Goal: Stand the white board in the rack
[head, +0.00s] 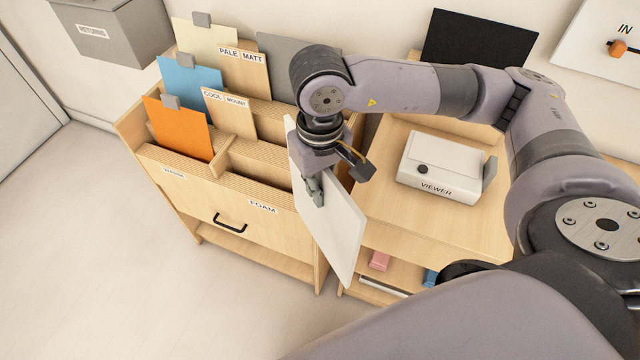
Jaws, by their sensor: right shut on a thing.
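The white board (335,225) is held tilted at the front right corner of the rack, outside its slots. My right gripper (316,190) is shut on the white board near its upper left part; one finger shows on the board's face. The wooden rack (188,207) has several slots and labels, among them FOAM (263,207) at the front right, COOL, MOUNT, PALE and MATT. The front right slot behind the FOAM label looks empty. An orange board (178,128), a blue board (190,88), a cream board (205,45) and a grey board (290,62) stand in the rack. My left gripper is not in view.
A wooden stand (400,237) right of the rack bears a white VIEWER box (440,165). Pink (379,261) and blue items lie on its lower shelf. A grey box (110,35) is at the upper left. The floor at the left is clear.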

